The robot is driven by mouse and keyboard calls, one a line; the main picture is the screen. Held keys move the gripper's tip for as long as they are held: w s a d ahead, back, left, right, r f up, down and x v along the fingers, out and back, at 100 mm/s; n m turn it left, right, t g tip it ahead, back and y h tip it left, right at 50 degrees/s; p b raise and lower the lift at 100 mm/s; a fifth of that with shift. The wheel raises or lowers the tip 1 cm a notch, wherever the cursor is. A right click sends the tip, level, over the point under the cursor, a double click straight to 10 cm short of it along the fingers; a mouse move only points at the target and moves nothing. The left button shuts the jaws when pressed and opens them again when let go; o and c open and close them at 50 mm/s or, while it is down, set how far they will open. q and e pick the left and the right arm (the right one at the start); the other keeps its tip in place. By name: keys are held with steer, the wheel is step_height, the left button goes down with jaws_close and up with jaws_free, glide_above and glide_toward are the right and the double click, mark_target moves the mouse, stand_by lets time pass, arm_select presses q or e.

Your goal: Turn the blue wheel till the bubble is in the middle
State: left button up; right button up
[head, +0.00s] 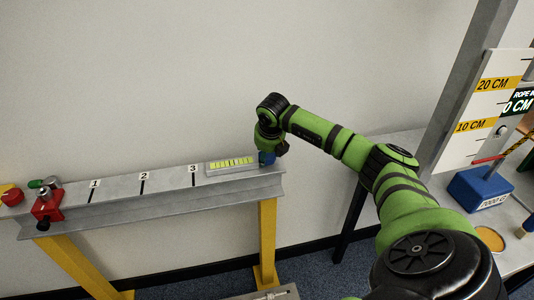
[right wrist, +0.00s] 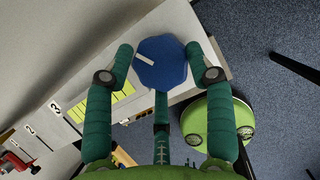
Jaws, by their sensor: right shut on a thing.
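The blue wheel (head: 267,158) is at the right end of the grey beam, mostly behind my right gripper (head: 270,142). In the right wrist view the blue wheel (right wrist: 158,66) lies between the two green fingers of my right gripper (right wrist: 160,52), which is shut on it. A white mark on the wheel points to the upper left. The level (head: 232,166), a pale case with a yellow-green window and dark lines, lies on the beam just left of the wheel. It also shows in the right wrist view (right wrist: 104,106), partly behind a finger. I cannot make out the bubble. My left gripper is out of view.
The beam (head: 140,205) stands on yellow legs (head: 267,240) and carries marks 1, 2 and 3. A red clamp (head: 47,203) sits at its left end. A blue weight block (head: 480,188) and a centimetre scale board (head: 482,112) stand at the right.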

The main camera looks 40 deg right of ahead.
steer(key=shift+d, duration=0.1)
steer(key=o, duration=1.1)
steer(key=shift+f, duration=0.1)
steer(key=shift+s+r, duration=0.15)
steer(key=shift+r, duration=0.4)
steer(key=v, duration=1.1)
